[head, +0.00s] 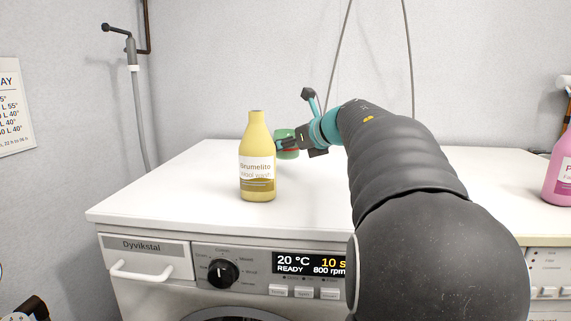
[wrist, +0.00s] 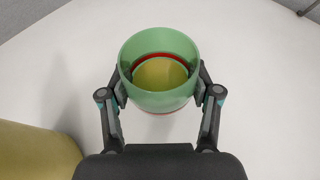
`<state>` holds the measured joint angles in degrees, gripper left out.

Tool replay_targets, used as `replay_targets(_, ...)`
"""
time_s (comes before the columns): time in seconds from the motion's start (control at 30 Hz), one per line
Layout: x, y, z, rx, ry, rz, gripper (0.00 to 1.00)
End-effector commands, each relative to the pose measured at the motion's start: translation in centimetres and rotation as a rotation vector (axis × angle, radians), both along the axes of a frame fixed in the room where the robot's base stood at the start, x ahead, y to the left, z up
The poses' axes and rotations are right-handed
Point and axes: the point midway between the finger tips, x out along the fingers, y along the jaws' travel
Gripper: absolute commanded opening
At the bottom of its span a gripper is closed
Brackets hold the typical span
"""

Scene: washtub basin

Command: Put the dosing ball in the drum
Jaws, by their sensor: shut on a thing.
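The dosing ball (wrist: 158,97) is a green, open-topped cup with a red ring and a yellowish inside. In the wrist view my gripper (wrist: 160,95) is shut on it, one finger on each side. In the head view the green dosing ball (head: 287,140) shows partly behind the yellow bottle, with my gripper (head: 291,144) at it above the white washer top. I cannot tell whether it touches the top. The drum is hidden; only the upper edge of the washer's round door (head: 232,314) shows at the bottom of the head view.
A yellow wool wash bottle (head: 257,160) stands upright just left of my gripper; its side fills the lower left of the wrist view (wrist: 35,150). A pink bottle (head: 560,170) stands far right. The washer top (head: 160,195) is clear at left.

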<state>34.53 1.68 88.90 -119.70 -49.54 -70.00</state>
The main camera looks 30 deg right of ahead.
Motion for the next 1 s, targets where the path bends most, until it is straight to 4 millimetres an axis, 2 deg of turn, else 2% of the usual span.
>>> replay_targets(0.17, 0.2, 0.5, -0.7, 0.000, 0.000, -0.001, 0.36)
replay_targets(0.43, 0.1, 0.4, -4.1, 0.000, 0.002, -0.002, 0.36)
replay_targets(0.87, 0.2, 0.4, -4.8, 0.000, 0.001, -0.003, 0.36)
replay_targets(0.9, 0.2, 0.4, -4.7, 0.000, 0.001, -0.003, 0.70)
replay_targets(0.97, 0.2, 0.4, -4.6, 0.000, 0.001, -0.003, 0.85)
replay_targets(1.0, 0.2, 0.4, -4.6, 0.000, 0.001, -0.003, 0.88)
